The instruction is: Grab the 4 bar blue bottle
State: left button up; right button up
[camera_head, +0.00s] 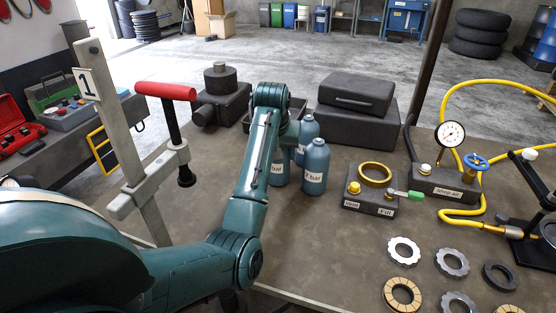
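Several blue bottles stand close together on the brown table. The front right bottle (316,168) is upright, with a white label ending in "bar"; I cannot read its number surely. Another bottle (279,174) stands left of it, partly behind my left forearm, its label cut off to "bar". My teal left arm comes in from the lower left and bends at the wrist just above and beside the bottles. Its fingers are hidden behind the arm, so I cannot tell their opening. My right gripper is out of view.
A red-handled press post (141,150) stands left of my arm. A dark block with a brass ring (374,174) sits right of the bottles, near the gauge (451,133) and yellow hose. A black case (357,93) is behind. Rings and discs lie front right.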

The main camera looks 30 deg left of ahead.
pick_arm(q)
jog(key=c, duration=0.9)
jog(key=shift+w+r, duration=0.1)
jog(key=shift+r, duration=0.05)
jog(key=shift+c, duration=0.7)
jog(key=shift+a+r, duration=0.1)
jog(key=shift+r, duration=0.05)
